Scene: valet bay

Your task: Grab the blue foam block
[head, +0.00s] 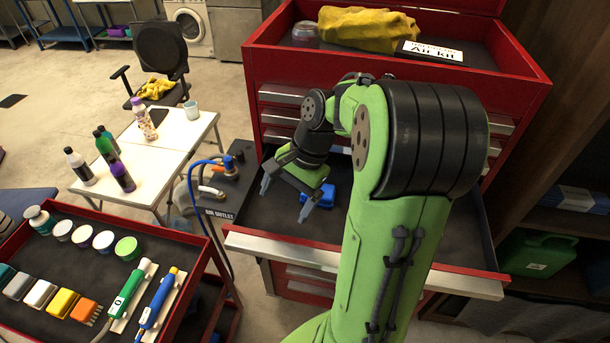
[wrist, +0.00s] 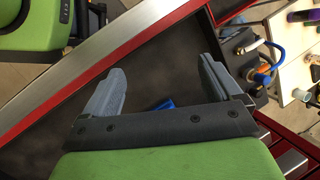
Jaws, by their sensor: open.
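The blue foam block (head: 321,196) lies in the open drawer (head: 270,217) of the red tool cabinet, just right of my gripper in the head view. My arm hides part of the drawer beside it. In the wrist view a small piece of the blue block (wrist: 164,104) shows between the fingers, mostly hidden behind my gripper's dark crossbar. My gripper (head: 284,200) is open and empty, with its two grey fingers apart over the drawer. Both fingers also show in the wrist view (wrist: 160,85). I cannot tell how high they are above the drawer floor.
The drawer's front edge (head: 265,248) is a raised metal-and-red rim. The cabinet top (head: 477,79) holds a yellow cloth and an Air kit sign. A red cart (head: 62,263) with bottles and brushes stands at left, and an air outlet box (head: 222,190) with hoses stands beside the drawer.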

